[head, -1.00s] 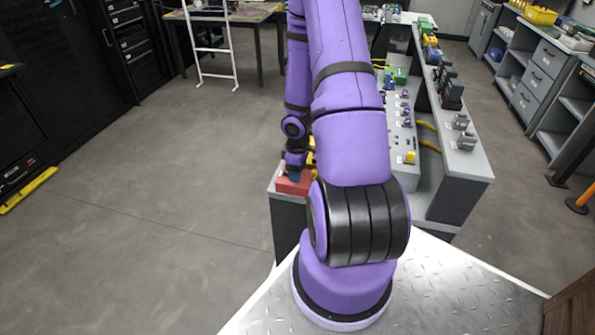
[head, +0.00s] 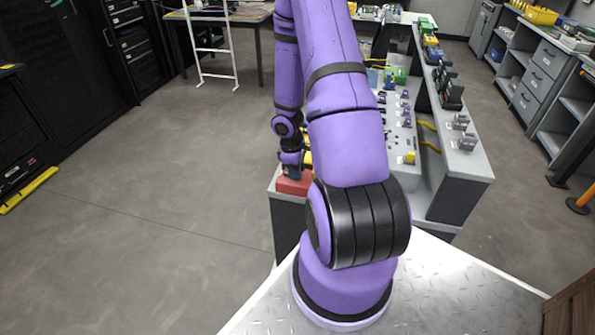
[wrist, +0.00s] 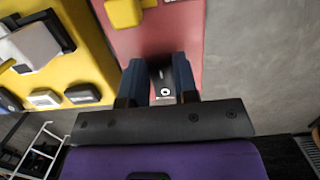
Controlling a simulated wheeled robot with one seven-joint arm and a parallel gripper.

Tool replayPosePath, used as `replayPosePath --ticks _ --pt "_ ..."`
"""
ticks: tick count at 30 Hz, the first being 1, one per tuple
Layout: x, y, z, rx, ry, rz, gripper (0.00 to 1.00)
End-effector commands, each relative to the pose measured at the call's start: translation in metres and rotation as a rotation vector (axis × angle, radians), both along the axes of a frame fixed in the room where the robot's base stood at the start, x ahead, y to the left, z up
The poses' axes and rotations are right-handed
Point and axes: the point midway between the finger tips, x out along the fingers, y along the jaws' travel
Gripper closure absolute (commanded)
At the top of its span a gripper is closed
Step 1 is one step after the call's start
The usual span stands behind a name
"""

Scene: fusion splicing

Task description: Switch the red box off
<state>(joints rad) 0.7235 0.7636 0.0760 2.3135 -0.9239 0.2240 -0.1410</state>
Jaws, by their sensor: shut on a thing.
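The red box (head: 294,185) sits at the near left corner of the grey bench in the head view. Its red face (wrist: 160,38) fills the upper middle of the wrist view. My gripper (wrist: 160,72) is over this face, with its two dark blue fingers on either side of a dark switch (wrist: 160,75) and shut on it. A small plate with a white round mark (wrist: 165,91) shows between the fingers. In the head view my gripper (head: 292,174) is down at the box, and my arm hides part of the bench there.
A yellow panel (wrist: 85,55) with grey switches lies left of the red box in the wrist view. A yellow knob (wrist: 124,12) stands near the red face's top. The grey bench (head: 465,170) carries several devices. Open floor (head: 170,190) lies to the left.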

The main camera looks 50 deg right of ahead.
Motion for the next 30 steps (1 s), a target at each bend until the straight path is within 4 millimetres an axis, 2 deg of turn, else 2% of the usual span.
replayPosePath --ticks 7,19,20,22,23,30 --pt "0.0040 0.0013 0.0022 -0.050 0.119 0.003 0.96" --pt "0.0038 0.0011 0.0029 -0.059 0.139 -0.001 0.96" --pt "0.0038 0.0011 0.0029 -0.059 0.139 -0.001 0.66" --pt "0.0038 0.0011 0.0029 -0.058 0.139 -0.001 0.49" --pt "0.0038 0.0011 0.0029 -0.058 0.140 0.000 0.47" --pt "0.0037 0.0014 0.0031 -0.057 0.139 0.000 0.47"
